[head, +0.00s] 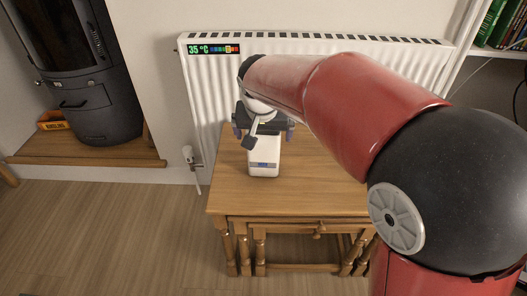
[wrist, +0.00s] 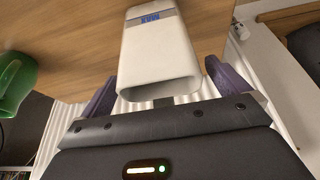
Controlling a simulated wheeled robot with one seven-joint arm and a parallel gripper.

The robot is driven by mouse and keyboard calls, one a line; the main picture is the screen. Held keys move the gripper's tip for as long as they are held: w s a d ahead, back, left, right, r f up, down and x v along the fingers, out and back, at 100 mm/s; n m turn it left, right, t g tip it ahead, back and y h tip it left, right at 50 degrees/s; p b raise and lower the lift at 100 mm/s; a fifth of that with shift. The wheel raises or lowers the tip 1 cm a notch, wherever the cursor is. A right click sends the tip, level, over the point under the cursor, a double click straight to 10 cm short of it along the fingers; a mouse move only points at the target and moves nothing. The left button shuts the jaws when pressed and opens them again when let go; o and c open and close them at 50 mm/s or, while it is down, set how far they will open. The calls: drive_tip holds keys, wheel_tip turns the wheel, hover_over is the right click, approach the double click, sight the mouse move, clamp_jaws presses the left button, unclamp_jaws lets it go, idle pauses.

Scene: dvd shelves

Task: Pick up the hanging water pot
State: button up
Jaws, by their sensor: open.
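The hanging water pot (head: 263,158) is a narrow white container with a blue label. In the head view it shows over the wooden table, below my gripper (head: 264,131). In the wrist view the white pot (wrist: 158,52), marked MAX, lies between the two purple fingers of my gripper (wrist: 160,78). The fingers are spread, one on each side, with a visible gap to the pot's walls. The pot's open end faces my gripper. Whether it rests on the table or hangs is hard to tell.
A wooden nest of tables (head: 230,192) stands before a white radiator (head: 200,90) with a temperature strip (head: 213,49). A green cup-like object (wrist: 14,82) is at the left in the wrist view. A dark stove (head: 85,85) stands left, books (head: 500,25) upper right.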

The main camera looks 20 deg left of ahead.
drive_tip(key=c, duration=1)
drive_tip(key=shift+r, duration=0.15)
